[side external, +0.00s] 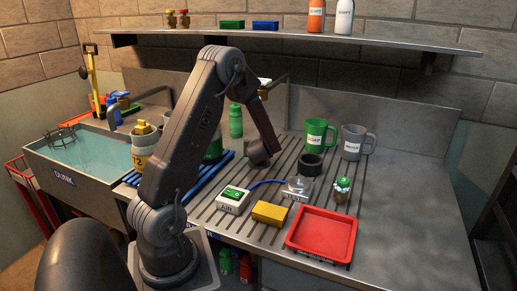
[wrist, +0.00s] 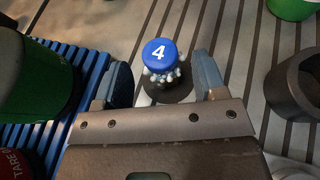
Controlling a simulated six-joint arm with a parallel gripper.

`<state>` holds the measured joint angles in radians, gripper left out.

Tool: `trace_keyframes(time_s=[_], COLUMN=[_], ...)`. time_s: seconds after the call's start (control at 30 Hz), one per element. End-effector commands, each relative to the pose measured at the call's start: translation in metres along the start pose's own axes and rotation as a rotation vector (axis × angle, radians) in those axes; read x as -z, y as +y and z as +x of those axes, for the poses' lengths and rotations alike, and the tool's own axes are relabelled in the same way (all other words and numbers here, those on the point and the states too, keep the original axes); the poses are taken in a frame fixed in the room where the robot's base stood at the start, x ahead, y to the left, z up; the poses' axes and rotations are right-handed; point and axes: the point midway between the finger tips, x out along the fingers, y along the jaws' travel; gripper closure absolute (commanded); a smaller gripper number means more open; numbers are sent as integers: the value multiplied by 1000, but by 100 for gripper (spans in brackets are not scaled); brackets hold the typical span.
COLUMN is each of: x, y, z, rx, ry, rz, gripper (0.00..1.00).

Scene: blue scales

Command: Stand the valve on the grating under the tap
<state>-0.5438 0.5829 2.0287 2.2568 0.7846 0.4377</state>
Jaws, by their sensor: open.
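A small valve-like piece with a blue cap marked 4 (wrist: 160,54) and a knobbly silvery body stands on or over a dark round patch in the wrist view. My gripper (wrist: 160,78) is open, with a finger to each side and nearer the camera than the piece; nothing is held. In the side view my gripper (side external: 258,152) is low over the slotted steel drainer, and the blue-capped piece is hidden. Another small piece with a green cap (side external: 343,184) stands at right. I cannot tell which surface is the grating. A pipe bend (side external: 275,82), perhaps the tap, is partly hidden behind my arm.
A black ring (wrist: 296,85) lies right of my gripper; a green container (wrist: 35,80) on a blue rack (wrist: 85,65) is left. Green (side external: 316,132) and grey (side external: 352,143) mugs stand behind. A white control box (side external: 233,200), yellow block (side external: 270,212) and red tray (side external: 322,234) are in front.

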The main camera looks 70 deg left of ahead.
Motion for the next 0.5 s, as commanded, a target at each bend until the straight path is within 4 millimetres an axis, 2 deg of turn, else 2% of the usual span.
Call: trace_keyframes(time_s=[0.03,0.2,0.4,0.5], x=[-1,-1,0,-6], y=[-1,0,0,1], z=[-12,-43,-62,-73], rx=[3,2,-1,-17], ry=[-2,-2,-1,-3], rz=[1,0,-3,-58], gripper=[36,36,36,36])
